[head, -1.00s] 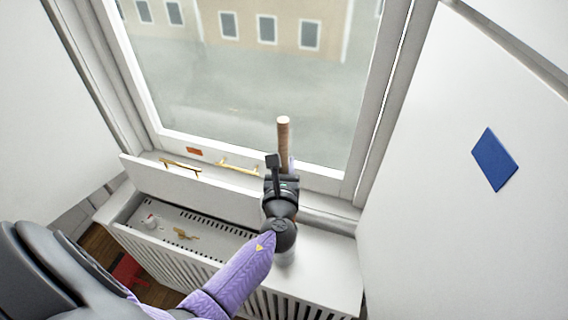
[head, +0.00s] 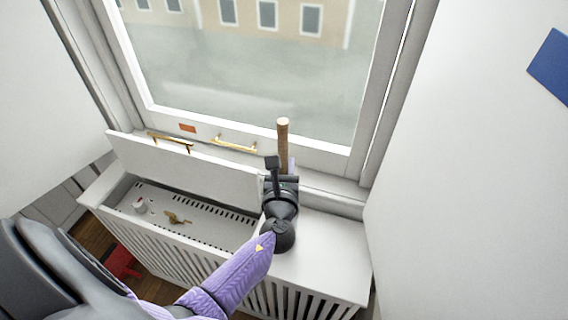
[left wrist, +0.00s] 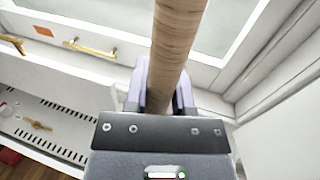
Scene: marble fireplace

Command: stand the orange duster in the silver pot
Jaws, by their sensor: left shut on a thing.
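My left gripper (head: 281,180) is shut on a wooden handle (head: 283,140), taken to be the duster's. The handle stands nearly upright above the radiator cover's right part. It also shows in the left wrist view (left wrist: 176,50), rising from between the fingers. No orange duster head shows; the lower end is hidden by my gripper and wrist. I cannot make out the silver pot in either view. My right gripper is not in view.
A slatted white radiator cover (head: 325,262) stands under the window, its lid (head: 185,172) raised at the left. A brass piece (head: 177,217) and a white knob (head: 140,204) are inside. A white panel (head: 470,200) bounds the right.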

